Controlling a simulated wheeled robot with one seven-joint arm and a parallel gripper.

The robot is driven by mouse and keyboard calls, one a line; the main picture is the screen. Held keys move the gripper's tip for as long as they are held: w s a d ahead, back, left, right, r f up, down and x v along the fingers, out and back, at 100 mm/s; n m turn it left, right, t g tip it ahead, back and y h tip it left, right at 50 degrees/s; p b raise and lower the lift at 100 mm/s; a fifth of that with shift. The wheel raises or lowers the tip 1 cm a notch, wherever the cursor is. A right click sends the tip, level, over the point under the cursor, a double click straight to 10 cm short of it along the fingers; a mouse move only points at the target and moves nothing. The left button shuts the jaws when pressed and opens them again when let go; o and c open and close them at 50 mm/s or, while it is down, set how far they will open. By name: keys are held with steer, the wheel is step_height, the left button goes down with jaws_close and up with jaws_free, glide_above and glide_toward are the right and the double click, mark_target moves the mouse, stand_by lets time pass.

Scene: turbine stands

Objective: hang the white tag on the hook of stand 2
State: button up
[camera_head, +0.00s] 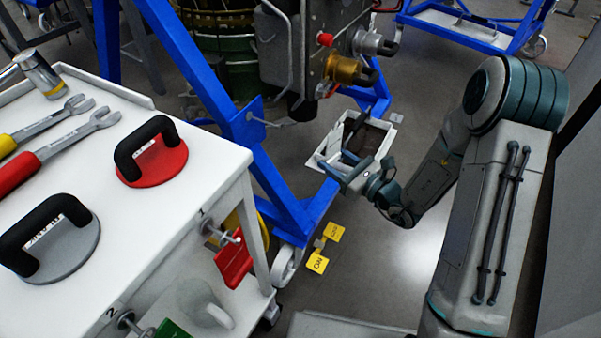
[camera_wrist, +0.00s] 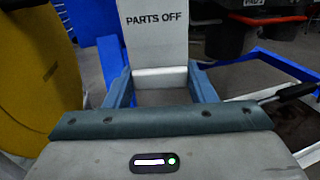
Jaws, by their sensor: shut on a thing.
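My gripper (camera_head: 338,172) is shut on the white tag (camera_wrist: 155,35), which reads "PARTS OFF" in the wrist view. The tag stands out beyond the fingers, and its upper end is cut off by the frame. In the head view the gripper is in front of the open tray, and I cannot clearly separate the tag from the tray's pale rim. A blue stand (camera_head: 263,180) with an engine is left of the gripper. A small plate with a thin grey rod (camera_head: 275,122) projects from its leg; I cannot read a stand number.
A white cart (camera_head: 200,215) at left carries wrenches and black-handled discs. Its side pegs, marked 1 and 2, hold red (camera_head: 234,262) and green tags. A pale tray (camera_head: 392,128) with a dark inside is beside my gripper. Yellow tags (camera_head: 334,232) lie low near the caster.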

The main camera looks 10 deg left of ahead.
steer(key=s+a+n+g+y+b, duration=0.1)
steer(key=s+a+n+g+y, duration=0.1)
steer(key=a, duration=1.1)
steer(key=shift+s+f+n+g, duration=0.25)
steer(key=shift+f+n+g, duration=0.25)
steer(key=shift+g, duration=0.7)
steer(key=shift+w+a, duration=0.15)
steer(key=shift+a, duration=0.35)
steer(key=o, duration=1.6)
steer(key=shift+d, duration=0.1)
steer(key=shift+p+v, duration=0.4)
steer(key=shift+v, duration=3)
